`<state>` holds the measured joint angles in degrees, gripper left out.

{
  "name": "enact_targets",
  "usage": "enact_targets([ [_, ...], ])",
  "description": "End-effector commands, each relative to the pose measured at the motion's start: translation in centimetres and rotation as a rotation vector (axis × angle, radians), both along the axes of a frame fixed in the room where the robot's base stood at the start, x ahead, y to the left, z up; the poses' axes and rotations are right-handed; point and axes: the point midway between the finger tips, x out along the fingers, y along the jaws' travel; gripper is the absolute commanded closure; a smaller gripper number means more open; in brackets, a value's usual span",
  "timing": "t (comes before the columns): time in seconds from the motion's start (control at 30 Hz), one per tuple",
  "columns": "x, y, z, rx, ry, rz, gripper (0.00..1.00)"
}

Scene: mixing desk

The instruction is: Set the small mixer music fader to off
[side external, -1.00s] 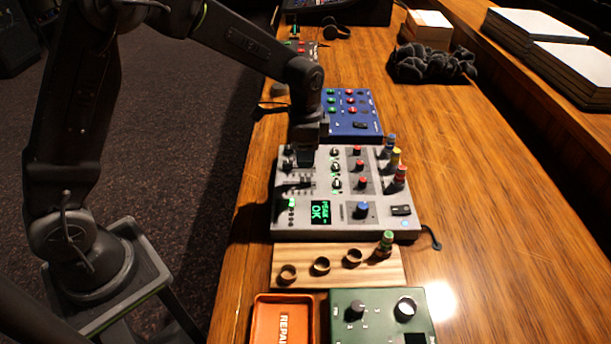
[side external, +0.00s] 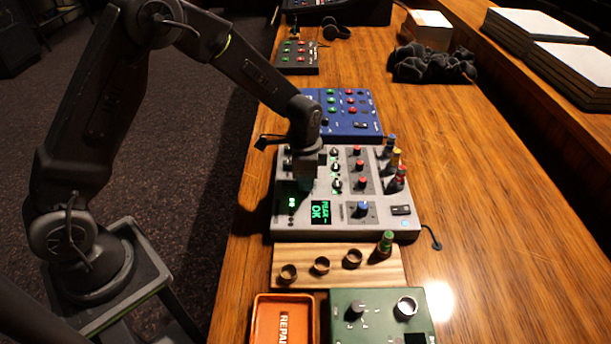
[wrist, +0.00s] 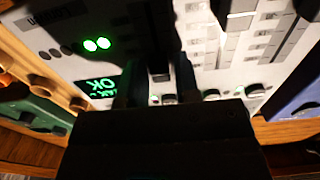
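The grey mixer (side external: 385,218) lies on the desk under my gripper (side external: 304,184) in the side view. It has a green "OK" screen (side external: 320,211), knobs and a blue knob (side external: 362,208). My gripper points down over its left part, where the faders are, and hides most of them. In the wrist view my gripper (wrist: 156,80) shows two dark fingers apart, low over the panel. The space between them is dark, with a small shape in it; I cannot tell whether it is the music fader's cap or whether a finger touches it. Two green lights (wrist: 97,44) glow beside the fingers.
A blue mixer (side external: 352,126) stands behind, and a black device (side external: 297,57) farther back. Several small bottles (side external: 396,160) stand at the mixer's right edge. In front are a wooden rack (side external: 335,270), an orange tray (side external: 260,318) and a green box (side external: 382,318).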

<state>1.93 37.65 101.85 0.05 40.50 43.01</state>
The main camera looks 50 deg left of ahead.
Motion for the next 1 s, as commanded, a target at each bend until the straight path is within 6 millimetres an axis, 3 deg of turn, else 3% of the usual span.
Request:
enact_targets([
  [0.3,0.0,0.0,0.0,0.000,0.000,0.000,1.00],
  [0.63,-0.1,0.1,0.1,0.000,0.000,0.001,1.00],
  [1.0,-3.3,3.5,0.1,0.000,-0.003,0.001,1.00],
])
